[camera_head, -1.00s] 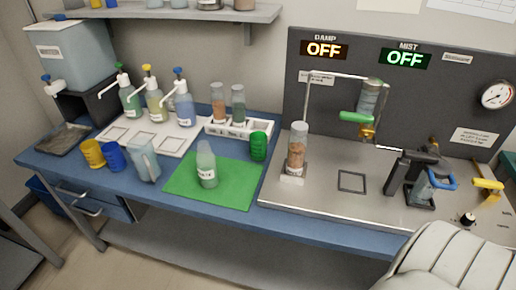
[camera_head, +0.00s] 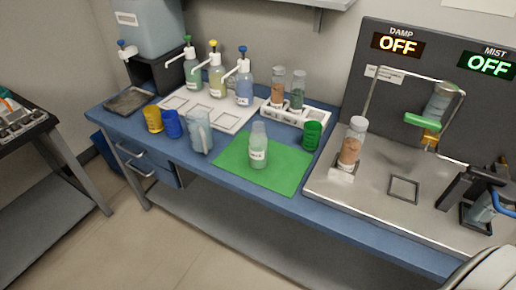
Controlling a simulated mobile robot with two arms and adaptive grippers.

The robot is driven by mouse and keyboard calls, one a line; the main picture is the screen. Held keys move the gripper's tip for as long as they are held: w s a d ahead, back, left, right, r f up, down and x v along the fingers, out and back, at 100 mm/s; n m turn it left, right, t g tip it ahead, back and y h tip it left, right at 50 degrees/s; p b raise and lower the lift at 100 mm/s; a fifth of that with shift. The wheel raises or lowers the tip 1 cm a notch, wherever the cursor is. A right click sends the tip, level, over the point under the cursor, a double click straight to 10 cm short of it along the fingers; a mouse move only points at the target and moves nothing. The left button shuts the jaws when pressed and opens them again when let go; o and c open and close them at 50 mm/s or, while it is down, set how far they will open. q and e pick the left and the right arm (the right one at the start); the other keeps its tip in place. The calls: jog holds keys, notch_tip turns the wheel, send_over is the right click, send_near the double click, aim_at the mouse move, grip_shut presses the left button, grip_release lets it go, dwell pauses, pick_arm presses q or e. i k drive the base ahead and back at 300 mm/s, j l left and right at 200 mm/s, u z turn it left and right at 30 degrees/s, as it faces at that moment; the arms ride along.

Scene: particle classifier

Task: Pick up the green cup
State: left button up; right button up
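The green cup (camera_head: 312,136) stands upright on the blue bench (camera_head: 235,180), at the back right corner of the green mat (camera_head: 285,178). It is left of the metal apparatus plate and in front of the white rack. A labelled bottle (camera_head: 258,146) with pale green contents stands on the mat, left of the cup. Neither of my grippers shows in this view. A pale ribbed part at the bottom right corner does not show any fingers.
A yellow cup (camera_head: 153,119), a blue cup (camera_head: 172,124) and a clear pitcher (camera_head: 200,132) stand left of the mat. Pump bottles (camera_head: 244,84) and the rack (camera_head: 300,114) with two tubes are behind. A filled cylinder (camera_head: 352,146) stands right of the cup. Floor in front is clear.

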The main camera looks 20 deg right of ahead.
aim_at(311, 136)
jog(key=i+j+z, duration=0.2)
jog(key=i+j, duration=0.2)
jog(key=i, duration=0.2)
jog(key=i+j+z, duration=0.2)
jog(key=i+j, duration=0.25)
jog(key=i, duration=0.15)
